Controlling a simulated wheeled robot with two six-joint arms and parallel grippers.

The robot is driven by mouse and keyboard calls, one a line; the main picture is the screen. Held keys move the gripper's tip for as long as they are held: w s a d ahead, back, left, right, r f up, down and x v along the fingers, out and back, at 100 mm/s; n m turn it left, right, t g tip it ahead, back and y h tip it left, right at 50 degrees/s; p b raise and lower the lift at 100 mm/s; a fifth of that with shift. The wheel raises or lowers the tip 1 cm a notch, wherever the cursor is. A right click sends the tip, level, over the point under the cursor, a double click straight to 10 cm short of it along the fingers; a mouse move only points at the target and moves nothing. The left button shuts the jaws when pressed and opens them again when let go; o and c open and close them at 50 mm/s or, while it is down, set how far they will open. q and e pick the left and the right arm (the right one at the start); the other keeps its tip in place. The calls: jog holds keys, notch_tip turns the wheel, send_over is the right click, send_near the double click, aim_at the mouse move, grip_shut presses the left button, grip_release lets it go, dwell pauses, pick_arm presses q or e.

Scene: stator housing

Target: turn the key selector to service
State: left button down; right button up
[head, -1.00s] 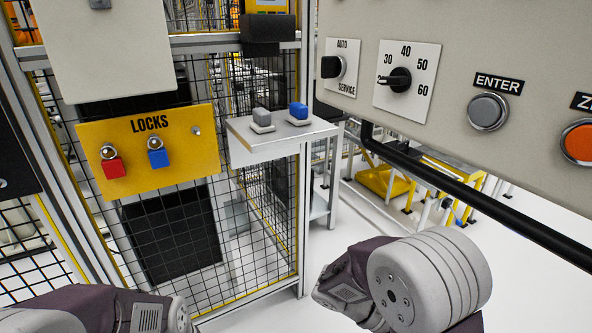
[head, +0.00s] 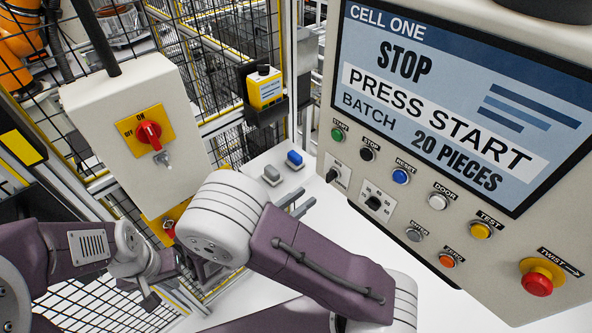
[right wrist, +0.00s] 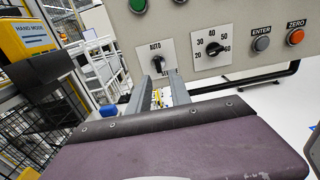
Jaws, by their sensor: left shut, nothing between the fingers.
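The key selector (head: 333,174) is a small black knob on a white plate low on the left side of the control panel. In the right wrist view the key selector (right wrist: 157,62) sits between the words AUTO and SERVICE, the latter partly covered. I cannot tell which word it points to. My right gripper (head: 296,205) is in front of and below it, apart from it. Its two grey fingers stand apart with nothing between them, and the right wrist view also shows them (right wrist: 161,92). My left gripper (head: 150,298) is shut and empty at lower left, partly hidden by my arms.
A black dial (head: 374,203) is close right of the selector, with several push buttons beyond. The screen (head: 450,95) reads STOP, PRESS START. A shelf (head: 262,165) with grey and blue blocks is left of the panel. A red switch (head: 148,134) is on a box at left.

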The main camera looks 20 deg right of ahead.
aim_at(327, 179)
jog(key=b+x, duration=0.1)
jog(key=x, duration=0.3)
jog(key=shift+w+d+b, duration=0.15)
jog(key=shift+w+b, duration=0.2)
jog(key=shift+b+x, duration=0.4)
jog(key=shift+x, duration=0.95)
jog(key=shift+w+d+r+p, duration=0.1)
jog(key=shift+d+p, duration=0.1)
jog(key=shift+p, duration=0.2)
grip_shut()
jog(key=shift+f+b, duration=0.3)
jog(key=shift+b, duration=0.15)
jog(key=m+b, duration=0.2)
jog(key=m, duration=0.1)
jog(key=m+b, duration=0.6)
jog(key=m, duration=0.1)
jog(key=shift+f, duration=0.4)
jog(key=shift+c, duration=0.8)
grip_release()
jog(key=shift+r+m, duration=0.55)
jog(key=shift+m, duration=0.15)
jog(key=shift+o, duration=0.8)
jog(key=shift+r, duration=0.1)
